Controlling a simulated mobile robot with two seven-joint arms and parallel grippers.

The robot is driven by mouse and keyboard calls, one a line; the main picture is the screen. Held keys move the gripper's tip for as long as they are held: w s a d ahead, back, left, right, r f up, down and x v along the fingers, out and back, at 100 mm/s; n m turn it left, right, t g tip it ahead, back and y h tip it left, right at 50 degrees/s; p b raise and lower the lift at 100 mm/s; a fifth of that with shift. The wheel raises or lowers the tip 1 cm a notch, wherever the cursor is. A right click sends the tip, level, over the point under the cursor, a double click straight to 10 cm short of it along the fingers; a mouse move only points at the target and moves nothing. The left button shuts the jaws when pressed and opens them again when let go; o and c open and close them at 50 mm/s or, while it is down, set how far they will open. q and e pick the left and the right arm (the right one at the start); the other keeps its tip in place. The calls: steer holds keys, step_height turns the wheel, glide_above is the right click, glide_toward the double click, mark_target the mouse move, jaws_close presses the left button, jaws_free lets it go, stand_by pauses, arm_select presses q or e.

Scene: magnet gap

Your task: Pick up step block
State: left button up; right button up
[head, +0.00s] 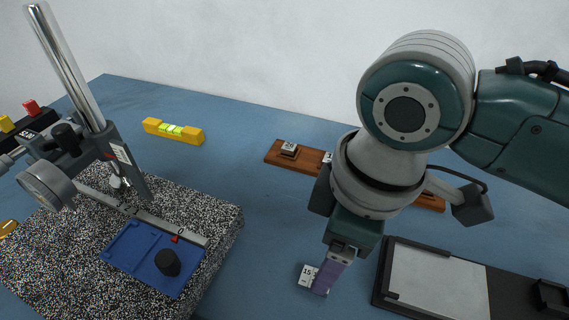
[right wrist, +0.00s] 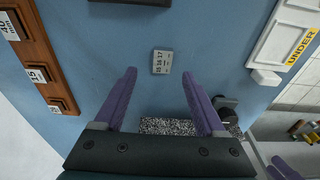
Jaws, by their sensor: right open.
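The step block (right wrist: 160,62) is a small pale block marked 15, 16 and 17, lying on the blue table in the right wrist view. In the head view the step block (head: 307,274) is beside the purple fingers, with part of it hidden behind them. My right gripper (right wrist: 160,75) is open and empty, its two fingertips pointing toward the block, which lies between their lines. In the head view the right gripper (head: 327,275) is low over the table. Purple fingers at the lower right corner of the right wrist view appear to be my left gripper (right wrist: 284,167); their opening is unclear.
A speckled granite plate (head: 215,205) carries a dial gauge stand (head: 78,160) and a blue plate (head: 125,245). A wooden rack (head: 272,154) with numbered blocks stands behind my right arm. A grey-and-black tray (head: 440,280) is at right. A yellow level (head: 173,131) lies at the back.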

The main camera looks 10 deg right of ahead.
steer(key=f, duration=0.2)
steer(key=f+b, duration=0.1)
steer(key=a+f, duration=0.1)
steer(key=f, duration=0.1)
steer(key=shift+f, duration=0.35)
jaws_close()
stand_by(0.4)
